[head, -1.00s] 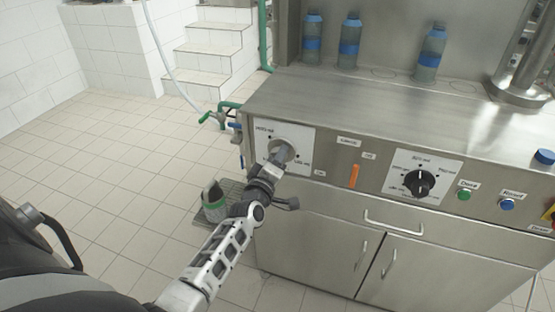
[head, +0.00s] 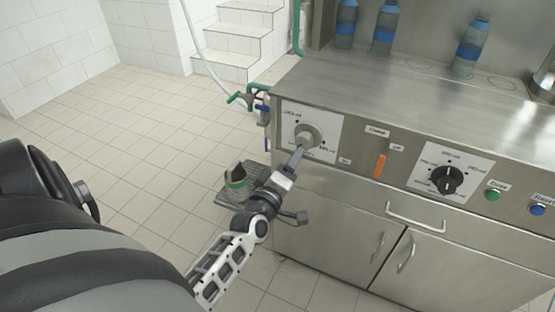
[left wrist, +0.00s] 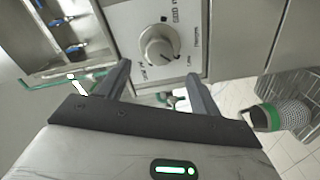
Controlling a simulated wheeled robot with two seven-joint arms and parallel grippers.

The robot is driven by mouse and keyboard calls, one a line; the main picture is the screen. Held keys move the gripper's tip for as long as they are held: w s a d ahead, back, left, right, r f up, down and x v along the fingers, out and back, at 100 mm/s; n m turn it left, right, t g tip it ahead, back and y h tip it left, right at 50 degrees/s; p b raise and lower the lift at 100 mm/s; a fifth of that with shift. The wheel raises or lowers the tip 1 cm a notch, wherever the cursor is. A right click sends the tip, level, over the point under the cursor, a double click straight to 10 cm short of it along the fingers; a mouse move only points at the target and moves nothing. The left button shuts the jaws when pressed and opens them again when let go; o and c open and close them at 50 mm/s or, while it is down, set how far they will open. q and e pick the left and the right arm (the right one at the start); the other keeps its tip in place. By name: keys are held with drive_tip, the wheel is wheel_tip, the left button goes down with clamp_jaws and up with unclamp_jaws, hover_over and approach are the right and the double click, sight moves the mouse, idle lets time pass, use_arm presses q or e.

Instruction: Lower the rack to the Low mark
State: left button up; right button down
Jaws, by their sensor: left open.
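A round grey knob (head: 307,136) sits on a white dial plate (head: 327,122) at the left end of the steel machine's front. The plate has small printed marks, too small to read surely in the head view. In the left wrist view the knob (left wrist: 158,45) shows face-on, with a dark mark on its lower right edge. My left gripper (head: 298,158) is open and empty, just in front of and below the knob. In the left wrist view its fingers (left wrist: 156,76) are apart, with the knob beyond their tips. My right gripper is not in view.
An orange lever (head: 380,165), a black dial (head: 446,180) and green (head: 492,195) and blue (head: 537,209) buttons lie to the right. Blue bottles (head: 385,27) stand on top. A drawer handle (head: 415,218) sticks out below.

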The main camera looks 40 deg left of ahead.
use_arm(q)
drive_tip(key=v, duration=0.7)
drive_tip(key=shift+s, duration=0.1)
drive_tip(key=s+d+f+m+g+h, duration=0.3)
drive_tip(key=s+d+f+m, duration=0.2)
drive_tip(key=d+m, duration=0.3)
drive_tip(key=s+d+f+m+g+h, duration=0.4)
drive_tip(key=d+m, duration=0.4)
drive_tip(key=m, duration=0.2)
drive_tip(key=shift+s+f+m, duration=0.3)
drive_tip(key=shift+s+f, duration=0.15)
drive_tip(key=shift+s, duration=0.55)
